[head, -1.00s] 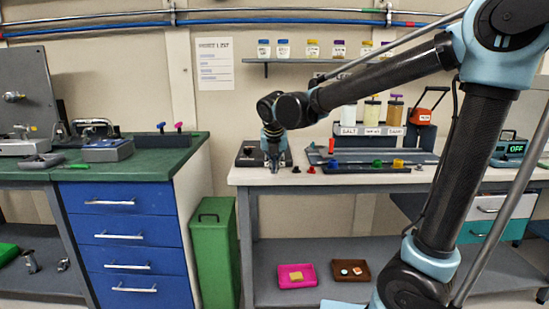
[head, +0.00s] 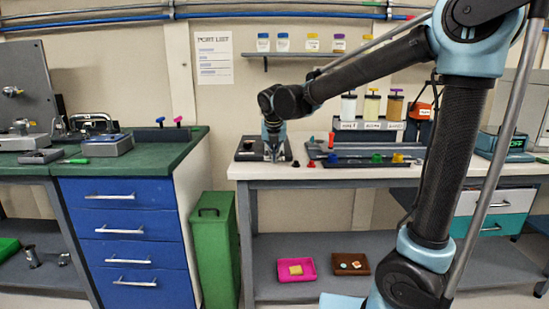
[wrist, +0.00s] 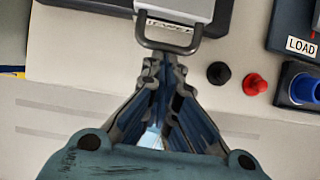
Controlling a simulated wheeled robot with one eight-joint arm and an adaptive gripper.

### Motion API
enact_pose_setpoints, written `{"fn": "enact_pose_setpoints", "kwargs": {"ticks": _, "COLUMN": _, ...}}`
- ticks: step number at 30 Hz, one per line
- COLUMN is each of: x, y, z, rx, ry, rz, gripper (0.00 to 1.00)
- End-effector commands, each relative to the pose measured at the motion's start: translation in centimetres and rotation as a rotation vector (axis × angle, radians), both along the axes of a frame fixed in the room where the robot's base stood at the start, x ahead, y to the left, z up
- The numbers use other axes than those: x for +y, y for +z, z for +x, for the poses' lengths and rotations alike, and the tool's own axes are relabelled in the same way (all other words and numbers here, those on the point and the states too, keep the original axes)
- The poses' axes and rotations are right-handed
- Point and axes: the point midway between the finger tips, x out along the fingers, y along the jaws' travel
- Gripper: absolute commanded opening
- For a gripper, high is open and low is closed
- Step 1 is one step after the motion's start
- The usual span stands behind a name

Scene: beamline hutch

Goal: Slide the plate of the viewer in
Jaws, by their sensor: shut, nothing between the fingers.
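The viewer (head: 247,142) is a dark box at the left end of the white bench. In the wrist view its dark body (wrist: 216,22) and a pale plate (wrist: 176,9) with a grey U-shaped handle (wrist: 168,47) show at the top, cut off by the picture edge. My gripper (wrist: 165,60) is shut and empty, its fingertips right at the handle's front bar; I cannot tell whether they touch it. In the head view my gripper (head: 273,157) is at the viewer's front right and hides part of it.
A black knob (wrist: 218,74) and a red knob (wrist: 256,84) stand just right of my gripper. Farther right is a blue knob (wrist: 304,88) by a LOAD label. The bench front is clear. A green bin (head: 214,250) stands left of the bench.

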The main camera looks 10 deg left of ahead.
Motion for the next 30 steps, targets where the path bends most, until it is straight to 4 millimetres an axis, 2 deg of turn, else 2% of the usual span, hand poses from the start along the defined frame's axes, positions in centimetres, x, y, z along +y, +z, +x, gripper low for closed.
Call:
{"fn": "enact_pose_setpoints", "kwargs": {"ticks": 6, "x": 0.7, "y": 0.0, "z": 2.9, "rx": 0.000, "ry": -0.002, "rz": 0.001, "gripper": 0.00}}
{"fn": "enact_pose_setpoints", "kwargs": {"ticks": 10, "x": 0.9, "y": 0.0, "z": 3.6, "rx": 0.000, "ry": -0.001, "rz": 0.000, "gripper": 0.00}}
{"fn": "enact_pose_setpoints", "kwargs": {"ticks": 22, "x": 0.7, "y": -0.1, "z": 3.3, "rx": 0.000, "ry": 0.000, "rz": 0.000, "gripper": 0.00}}
{"fn": "enact_pose_setpoints", "kwargs": {"ticks": 30, "x": -0.4, "y": -0.8, "z": 1.2, "rx": 0.000, "ry": -0.006, "rz": 0.001, "gripper": 0.00}}
